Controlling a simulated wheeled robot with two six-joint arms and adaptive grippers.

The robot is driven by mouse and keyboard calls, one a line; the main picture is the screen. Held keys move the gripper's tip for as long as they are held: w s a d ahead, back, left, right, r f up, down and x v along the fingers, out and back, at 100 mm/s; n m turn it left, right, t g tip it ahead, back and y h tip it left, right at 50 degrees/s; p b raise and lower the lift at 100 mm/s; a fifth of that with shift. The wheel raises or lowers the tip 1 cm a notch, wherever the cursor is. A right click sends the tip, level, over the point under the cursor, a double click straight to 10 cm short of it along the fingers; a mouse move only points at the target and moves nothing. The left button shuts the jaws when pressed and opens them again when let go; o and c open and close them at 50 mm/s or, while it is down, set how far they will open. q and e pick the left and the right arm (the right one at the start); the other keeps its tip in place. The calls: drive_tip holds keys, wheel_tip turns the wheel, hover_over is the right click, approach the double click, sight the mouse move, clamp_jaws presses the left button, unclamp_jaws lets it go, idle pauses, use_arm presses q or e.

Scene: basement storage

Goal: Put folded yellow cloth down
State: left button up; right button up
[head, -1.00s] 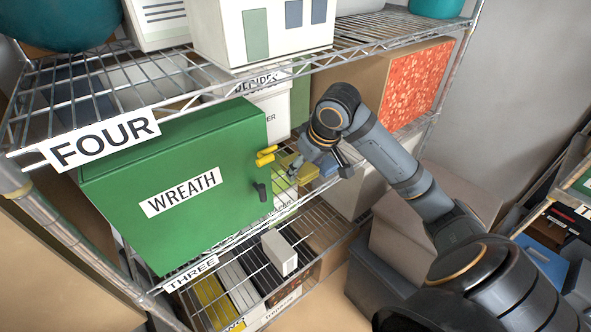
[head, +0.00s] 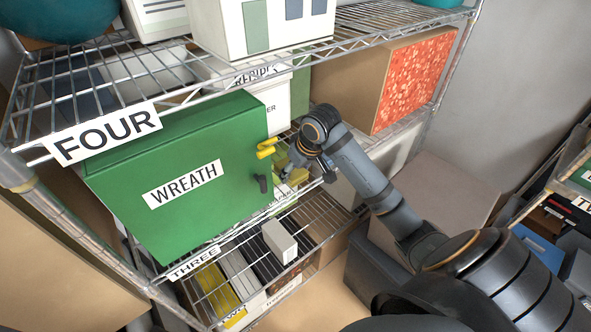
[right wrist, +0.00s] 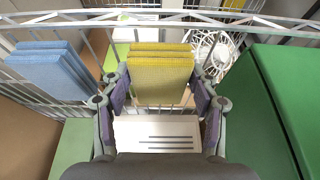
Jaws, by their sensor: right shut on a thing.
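The folded yellow cloth (right wrist: 160,75) sits between the two fingers of my right gripper (right wrist: 158,94) in the right wrist view. The gripper is shut on it. In the head view my right gripper (head: 297,166) is at the front edge of the shelf labelled THREE, just right of the green WREATH box (head: 180,180). The cloth is largely hidden there by the gripper and box. I cannot tell whether its underside touches the shelf. A folded blue cloth (right wrist: 50,72) lies left of the yellow one in the right wrist view. My left gripper is not in view.
The upper wire shelf labelled FOUR (head: 108,132) is overhead.

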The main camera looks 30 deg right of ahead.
drive_tip(key=shift+f, duration=0.15)
drive_tip(key=o, duration=1)
drive_tip(key=shift+r, duration=0.4)
drive_tip(key=v, duration=1.1)
drive_tip(key=shift+s+r, duration=0.25)
drive_tip(key=shift+f, duration=0.1)
